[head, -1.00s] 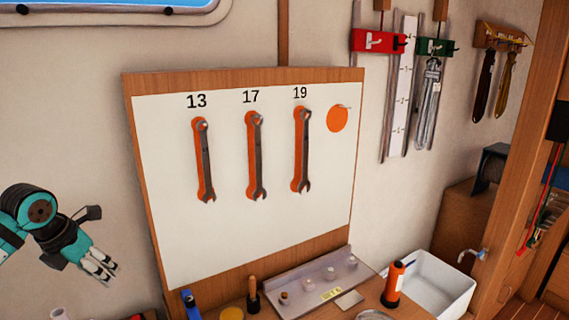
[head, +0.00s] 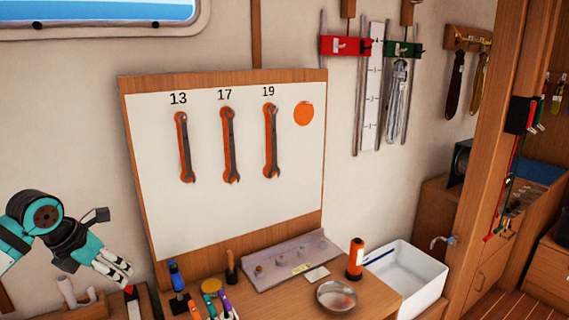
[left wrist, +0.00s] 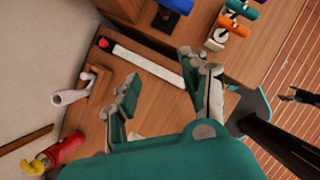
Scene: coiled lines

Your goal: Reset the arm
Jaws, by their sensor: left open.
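My left gripper (head: 116,272) is at the lower left of the head view, in front of the wall and left of the tool board. It is open and empty; in the left wrist view its two fingers (left wrist: 158,100) are spread above a wooden bench top (left wrist: 150,75). The tool board (head: 240,220) holds three wrenches on orange outlines under 13 (head: 185,148), 17 (head: 231,146) and 19 (head: 271,142). An orange disc (head: 304,113) is at its upper right.
Below the board, the bench holds a grey tray (head: 272,272), an orange cylinder (head: 355,258), a round dish (head: 336,296) and several coloured-handled tools. A white bin (head: 415,278) stands right. A white strip with a red end (left wrist: 145,62) lies near my left fingers.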

